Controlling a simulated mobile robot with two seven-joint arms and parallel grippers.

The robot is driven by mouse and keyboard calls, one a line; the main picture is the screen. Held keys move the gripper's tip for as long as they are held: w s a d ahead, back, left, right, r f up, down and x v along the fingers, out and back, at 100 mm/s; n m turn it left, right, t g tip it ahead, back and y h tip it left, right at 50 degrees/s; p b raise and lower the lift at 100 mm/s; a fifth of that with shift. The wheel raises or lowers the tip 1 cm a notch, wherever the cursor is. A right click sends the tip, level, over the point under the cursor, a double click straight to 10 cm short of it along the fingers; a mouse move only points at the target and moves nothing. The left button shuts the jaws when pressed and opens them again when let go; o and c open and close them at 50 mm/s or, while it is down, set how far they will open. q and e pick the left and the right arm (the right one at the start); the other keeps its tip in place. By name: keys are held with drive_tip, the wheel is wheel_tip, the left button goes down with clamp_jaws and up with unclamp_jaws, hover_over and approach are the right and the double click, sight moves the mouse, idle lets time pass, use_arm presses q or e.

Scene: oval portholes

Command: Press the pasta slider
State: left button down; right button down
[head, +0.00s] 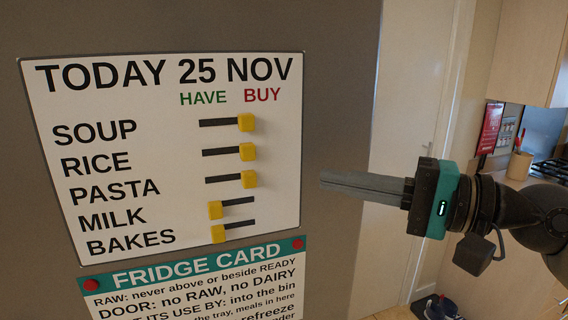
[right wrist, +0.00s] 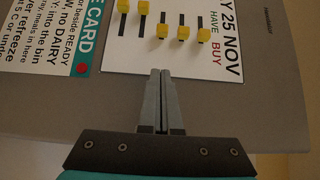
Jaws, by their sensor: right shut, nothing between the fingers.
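The pasta slider (head: 249,179) is a yellow knob at the right end of its dark slot, on the BUY side of a white list board (head: 120,105). In the right wrist view the pasta slider (right wrist: 163,31) is the middle knob, above my fingertips. My right gripper (head: 322,182) is shut and empty, pointing left, just right of the board's edge at about the pasta row's height. Its fingers (right wrist: 161,73) are together in the right wrist view and appear apart from the knob. My left gripper is not in view.
The soup knob (head: 247,122) and rice knob (head: 248,152) are also at the right. The milk knob (head: 215,210) and bakes knob (head: 218,234) are at the left. A fridge card (head: 200,265) hangs below. A pale door (head: 415,90) stands behind my gripper.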

sight(283, 181)
drive_tip(key=x, duration=0.1)
drive_tip(key=p+x, duration=0.1)
drive_tip(key=x, duration=0.1)
drive_tip(key=p+x, duration=0.1)
drive_tip(key=shift+a+r, duration=0.15)
drive_tip(key=shift+r, duration=0.1)
drive_tip(key=shift+s+a+p, duration=0.35)
drive_tip(key=shift+a+p, duration=0.45)
drive_tip(key=shift+a, duration=0.1)
drive_tip(key=shift+s+a+f+p, duration=0.15)
drive_tip(key=shift+a+p, duration=0.15)
drive_tip(key=shift+a, duration=0.15)
drive_tip(key=shift+s+a+f+p, duration=0.15)
drive_tip(key=shift+a+p, duration=0.1)
drive_tip(key=shift+a, duration=0.15)
